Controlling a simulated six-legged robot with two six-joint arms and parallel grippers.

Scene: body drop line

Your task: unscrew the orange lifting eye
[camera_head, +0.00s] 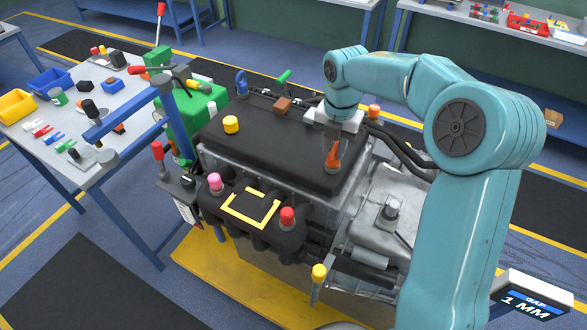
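An orange upright piece (333,154), which looks like the lifting eye, stands at the right part of the dark engine cover (285,155). My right arm reaches in from the right and bends down over the engine. Its pale gripper (334,126) is directly above the orange piece, close to or touching its top. The fingers are small and partly hidden, so I cannot tell whether they are closed on it. Another orange cap (374,111) sits just behind and to the right. My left gripper is not in view.
The engine carries yellow (231,124), pink (215,181) and red (288,216) caps. Dark hoses (400,148) run right of the gripper. A tool table (60,115) with a blue frame stands left. A box (534,300) reading "GAP 1 MM" is at lower right.

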